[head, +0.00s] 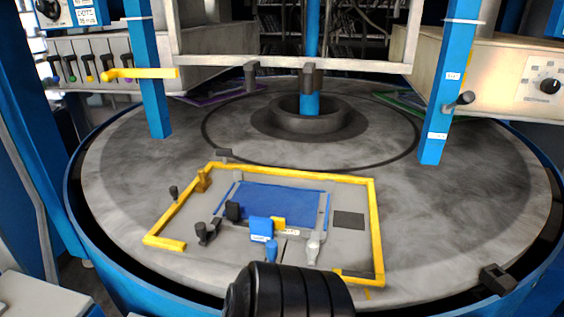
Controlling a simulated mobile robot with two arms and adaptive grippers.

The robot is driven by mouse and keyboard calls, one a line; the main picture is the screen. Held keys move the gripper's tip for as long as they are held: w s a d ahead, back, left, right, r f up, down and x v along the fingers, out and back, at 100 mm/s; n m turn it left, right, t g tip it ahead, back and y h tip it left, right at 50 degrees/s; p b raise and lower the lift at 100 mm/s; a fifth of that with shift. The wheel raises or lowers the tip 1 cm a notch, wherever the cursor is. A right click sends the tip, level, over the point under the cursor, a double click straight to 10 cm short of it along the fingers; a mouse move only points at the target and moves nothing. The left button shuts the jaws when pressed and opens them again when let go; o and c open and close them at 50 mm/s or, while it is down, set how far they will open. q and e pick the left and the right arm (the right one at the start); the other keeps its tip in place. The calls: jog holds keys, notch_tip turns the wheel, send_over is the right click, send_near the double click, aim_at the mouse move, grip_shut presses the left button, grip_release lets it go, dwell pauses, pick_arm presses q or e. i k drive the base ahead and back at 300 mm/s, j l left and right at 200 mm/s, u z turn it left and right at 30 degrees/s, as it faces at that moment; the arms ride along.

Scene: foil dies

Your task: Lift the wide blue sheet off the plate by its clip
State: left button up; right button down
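The wide blue sheet (275,200) lies flat on the grey plate (342,190), inside a yellow frame (373,215). A blue block (262,227) with a white label sits at the sheet's front edge, with a small yellow piece (279,223) beside it. A black block (233,210) stands at the sheet's left edge. I cannot tell which of these pieces is the clip. Neither gripper can be made out. A black ribbed cylinder, likely part of my own arm, rises at the bottom centre and stands in front of the plate's front edge.
The plate rests on a large round grey table (470,215) with a blue rim. Blue posts (436,120) stand left and right. Knobs (313,248) and a dark square patch (348,220) are on the plate. A yellow lever (140,74) sticks out at left.

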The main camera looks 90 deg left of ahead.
aim_at(298, 208)
jog(key=u, duration=2.8)
